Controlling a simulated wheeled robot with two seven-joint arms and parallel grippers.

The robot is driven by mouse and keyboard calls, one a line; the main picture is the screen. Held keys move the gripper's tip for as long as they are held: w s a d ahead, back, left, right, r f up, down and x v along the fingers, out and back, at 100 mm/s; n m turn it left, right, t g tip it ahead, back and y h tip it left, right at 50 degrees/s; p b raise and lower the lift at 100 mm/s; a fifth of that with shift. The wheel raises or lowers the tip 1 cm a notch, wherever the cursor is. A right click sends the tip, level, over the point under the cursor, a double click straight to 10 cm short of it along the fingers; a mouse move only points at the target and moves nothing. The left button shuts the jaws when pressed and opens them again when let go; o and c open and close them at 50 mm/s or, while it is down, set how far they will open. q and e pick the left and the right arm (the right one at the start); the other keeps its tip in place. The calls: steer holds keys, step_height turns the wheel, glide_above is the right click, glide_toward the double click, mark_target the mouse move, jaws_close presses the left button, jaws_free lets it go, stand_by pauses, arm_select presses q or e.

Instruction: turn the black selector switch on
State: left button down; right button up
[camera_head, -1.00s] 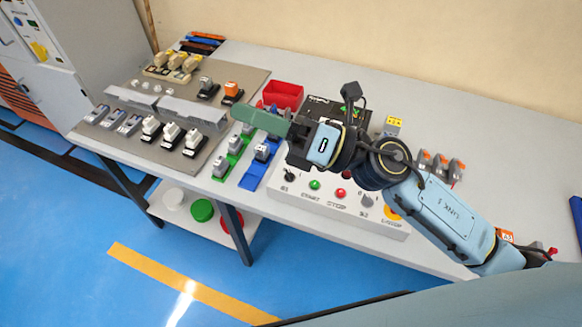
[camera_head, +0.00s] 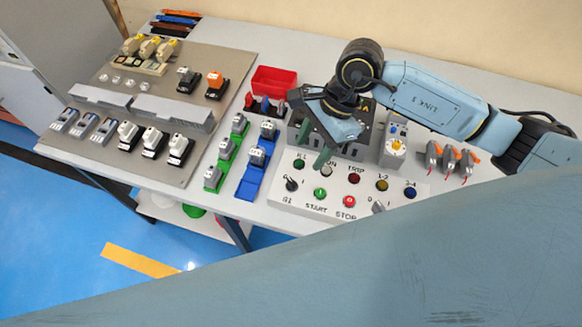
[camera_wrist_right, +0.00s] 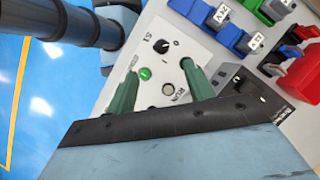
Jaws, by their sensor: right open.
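The black selector switch (camera_head: 291,184), a small knob labelled S1, sits at the left front of the white control box (camera_head: 275,198). In the right wrist view the black selector switch (camera_wrist_right: 161,46) lies just beyond the space between the fingers, with its light pointer line visible. My right gripper (camera_head: 314,150) has green fingers pointing down over the back left of the box. In the right wrist view the right gripper (camera_wrist_right: 163,76) is open and empty, with its fingers apart. It is not touching the switch. My left gripper is not in view.
Beside the switch are a green START button (camera_head: 319,192), a red STOP button (camera_head: 349,201) and a grey selector (camera_head: 378,207). Lamps line the box behind them. Blue and green rails with modules stand left, a red bin (camera_head: 273,80) behind.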

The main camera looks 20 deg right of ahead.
mark_target(291, 183)
steer(key=x, duration=0.7)
steer(key=shift+a+f, duration=0.2)
steer(key=x, duration=0.3)
steer(key=shift+f, duration=0.3)
steer(key=shift+a, duration=0.1)
steer(key=shift+c, duration=0.6)
steer(key=c, duration=0.9)
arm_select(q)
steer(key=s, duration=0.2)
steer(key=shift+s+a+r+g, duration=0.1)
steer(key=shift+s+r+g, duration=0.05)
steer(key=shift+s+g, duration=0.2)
arm_select(e)
steer(key=shift+o, duration=0.2)
